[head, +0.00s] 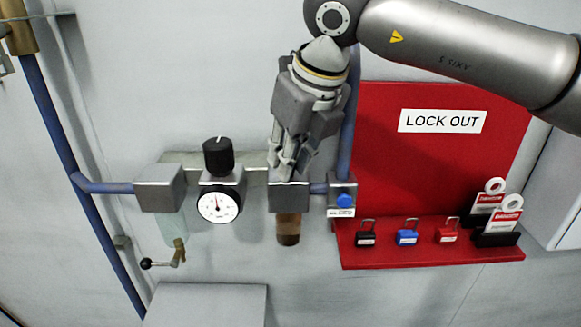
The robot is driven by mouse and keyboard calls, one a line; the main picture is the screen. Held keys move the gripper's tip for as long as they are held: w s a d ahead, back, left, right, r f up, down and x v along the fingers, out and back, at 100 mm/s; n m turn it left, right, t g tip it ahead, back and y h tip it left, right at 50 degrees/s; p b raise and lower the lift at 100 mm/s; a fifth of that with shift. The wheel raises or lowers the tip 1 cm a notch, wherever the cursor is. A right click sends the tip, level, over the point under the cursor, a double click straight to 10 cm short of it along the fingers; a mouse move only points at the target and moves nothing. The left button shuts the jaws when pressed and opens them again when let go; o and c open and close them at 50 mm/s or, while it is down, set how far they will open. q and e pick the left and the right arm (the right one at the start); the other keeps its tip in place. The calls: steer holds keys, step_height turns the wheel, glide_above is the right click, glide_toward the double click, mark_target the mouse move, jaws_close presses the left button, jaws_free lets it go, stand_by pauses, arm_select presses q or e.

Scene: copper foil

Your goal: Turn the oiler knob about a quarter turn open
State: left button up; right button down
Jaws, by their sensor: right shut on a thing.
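The oiler (289,196) is a grey metal block on the wall with an amber-brown bowl (288,229) hanging under it. My right gripper (287,170) comes down from above, with its fingertips just over the top of the oiler block. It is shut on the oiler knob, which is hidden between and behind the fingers. The knob's angle cannot be seen. My left gripper is not in view.
Left of the oiler are a pressure gauge (220,204), a black regulator knob (217,156) and a filter block (160,188). Right are a blue-button valve (343,201) and a red lockout board (430,160) with several padlocks. A black-tipped lever (162,264) hangs lower left.

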steer(key=m+b, duration=0.2)
steer(key=m+h+b, duration=0.1)
steer(key=b, duration=0.1)
steer(key=shift+a+f+m+t, duration=0.1)
steer(key=shift+f+m+t, duration=0.2)
steer(key=shift+t, duration=0.1)
steer(key=m+b, duration=0.1)
steer(key=m+h+b, duration=0.1)
steer(key=m, duration=0.1)
steer(key=shift+a+r+m+h+b, duration=0.1)
steer(key=shift+r+m+h+b, duration=0.1)
steer(key=shift+m+h+b, duration=0.5)
steer(key=shift+m, duration=0.5)
steer(key=m+h, duration=0.1)
steer(key=m, duration=0.1)
steer(key=shift+a+r+m, duration=0.1)
steer(key=shift+r+m, duration=0.05)
steer(key=shift+m, duration=0.25)
steer(key=shift+m+g+h, duration=0.3)
steer(key=shift+m+h, duration=0.2)
steer(key=shift+m, duration=0.7)
steer(key=shift+m+g+h, duration=0.3)
steer(key=shift+m+g, duration=0.1)
steer(key=shift+m, duration=0.8)
steer(key=c, duration=1.3)
jaws_free()
steer(key=shift+c, duration=0.2)
